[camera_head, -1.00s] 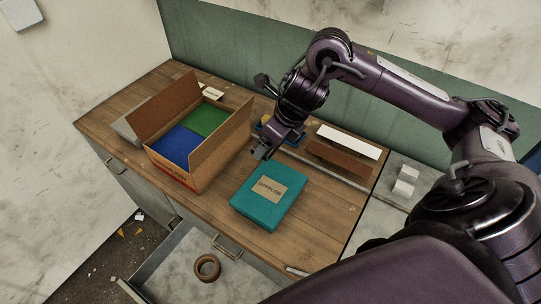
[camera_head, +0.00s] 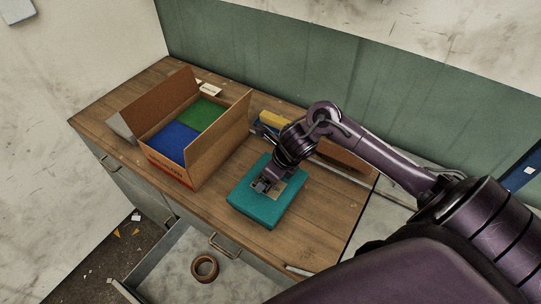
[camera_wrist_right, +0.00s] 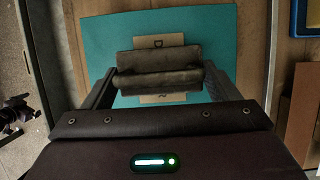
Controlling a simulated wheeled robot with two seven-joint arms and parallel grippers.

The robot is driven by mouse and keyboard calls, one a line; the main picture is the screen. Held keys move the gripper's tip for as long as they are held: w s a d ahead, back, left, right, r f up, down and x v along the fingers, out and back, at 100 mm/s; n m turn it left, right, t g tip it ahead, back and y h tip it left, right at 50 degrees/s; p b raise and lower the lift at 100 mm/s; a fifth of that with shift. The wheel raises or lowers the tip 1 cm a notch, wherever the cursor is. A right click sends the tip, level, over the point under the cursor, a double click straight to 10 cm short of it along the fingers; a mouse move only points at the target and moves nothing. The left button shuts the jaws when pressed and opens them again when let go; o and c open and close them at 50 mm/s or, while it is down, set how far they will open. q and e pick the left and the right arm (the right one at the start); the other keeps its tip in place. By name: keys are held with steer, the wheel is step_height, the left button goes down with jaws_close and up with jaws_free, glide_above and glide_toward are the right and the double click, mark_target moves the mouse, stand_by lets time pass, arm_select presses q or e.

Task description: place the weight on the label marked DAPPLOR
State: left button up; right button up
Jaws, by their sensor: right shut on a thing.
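The teal box (camera_head: 247,208) lies flat on the wooden worktop and carries a tan label (camera_head: 281,190). In the right wrist view the label (camera_wrist_right: 158,42) shows above and below the weight, with only letters at its ends readable. My right gripper (camera_head: 262,186) is over the label. It is shut on the weight (camera_wrist_right: 158,62), a dark, rounded block lying crosswise between the fingers. The weight covers the label's middle; I cannot tell if it touches the label. My left gripper is not in view.
An open cardboard box (camera_head: 216,152) with blue and green boxes inside stands left of the teal box. A yellow and blue item (camera_head: 273,118) and brown pieces (camera_head: 340,156) lie behind. A drawer below is open, with a brown tape roll (camera_head: 205,268).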

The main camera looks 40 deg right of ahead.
steer(key=shift+w+f, duration=0.1)
steer(key=shift+f, duration=1)
steer(key=shift+f, duration=0.15)
steer(key=o, duration=1.5)
steer(key=b+v, duration=0.1)
steer(key=v, duration=1.1)
steer(key=shift+s, duration=0.2)
steer(key=shift+a, duration=0.1)
